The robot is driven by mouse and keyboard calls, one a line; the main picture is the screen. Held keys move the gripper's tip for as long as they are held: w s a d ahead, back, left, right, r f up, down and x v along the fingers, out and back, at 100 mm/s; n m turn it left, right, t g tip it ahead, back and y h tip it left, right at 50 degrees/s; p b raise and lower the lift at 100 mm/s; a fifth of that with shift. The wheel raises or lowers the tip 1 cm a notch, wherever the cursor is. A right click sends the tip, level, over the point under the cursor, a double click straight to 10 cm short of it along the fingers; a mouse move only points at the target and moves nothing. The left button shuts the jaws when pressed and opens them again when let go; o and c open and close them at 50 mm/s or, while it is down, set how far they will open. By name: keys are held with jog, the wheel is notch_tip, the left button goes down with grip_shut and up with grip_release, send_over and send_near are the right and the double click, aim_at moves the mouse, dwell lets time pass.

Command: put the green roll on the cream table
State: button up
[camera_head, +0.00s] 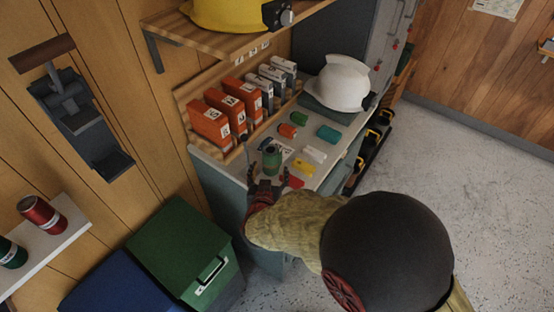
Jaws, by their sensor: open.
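A green roll (272,161), a short upright cylinder with a darker top, stands near the front left end of the pale worktop (329,170). My gripper (268,172) is open at the worktop's near edge. Its fingers are close to the roll, one to each side of it in the picture; I cannot tell whether they touch it. A cream-white surface (48,242) at the lower left, perhaps the cream table, bears a red can (43,214) and a dark green can (11,253). Its left part is out of view.
Small coloured pieces, among them a yellow one (304,167) and a white one (314,154), lie right of the roll. Orange boxes (209,120) and a white helmet (342,83) stand behind. A green-lidded bin (180,243) stands between worktop and cream surface.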

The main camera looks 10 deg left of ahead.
aim_at(270, 166)
jog(key=b+x, duration=0.2)
jog(key=x, duration=0.4)
jog(key=shift+w+a+r, duration=0.1)
jog(key=shift+a, duration=0.05)
jog(key=shift+c, duration=1.2)
jog(key=c, duration=1.1)
jog(key=shift+r, duration=0.1)
jog(key=shift+c, duration=0.7)
